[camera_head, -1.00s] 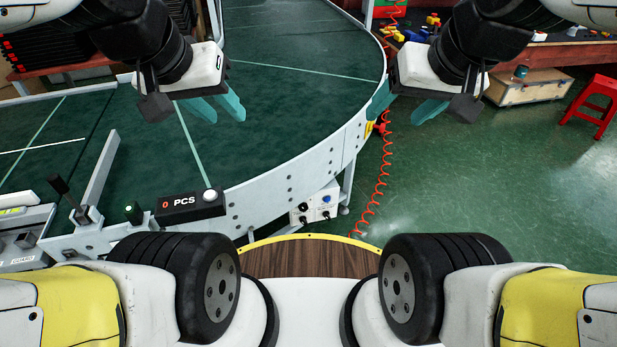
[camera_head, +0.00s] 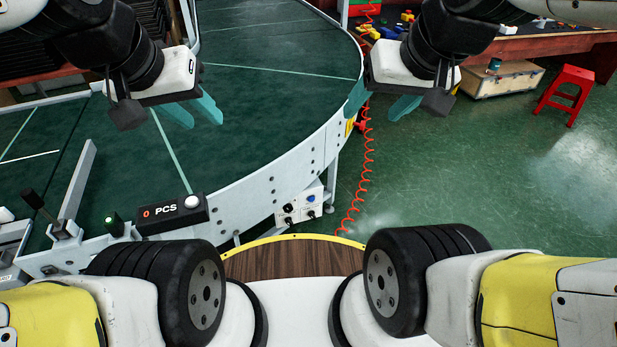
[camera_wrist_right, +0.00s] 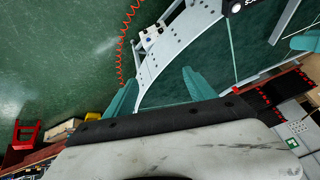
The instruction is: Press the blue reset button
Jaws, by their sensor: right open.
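The blue button (camera_head: 311,198) is on a small white control box (camera_head: 299,205) fixed to the outer side of the curved conveyor, low and near the middle of the head view. The box also shows small in the right wrist view (camera_wrist_right: 151,38). My right gripper (camera_head: 378,105) is open and empty, above and to the right of the box in the head view; its teal fingers (camera_wrist_right: 160,85) stand apart in the wrist view. My left gripper (camera_head: 197,112) shows in front of the green belt, its fingers apart with nothing between them. Neither gripper touches the box.
The conveyor (camera_head: 270,90) curves across the left and middle. A counter reading 0 PCS (camera_head: 165,214) and a green button (camera_head: 114,222) sit at its near edge. A red coiled hose (camera_head: 366,165) hangs right of the box. Green floor (camera_head: 450,180) is free; a red stool (camera_head: 566,95) stands beyond.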

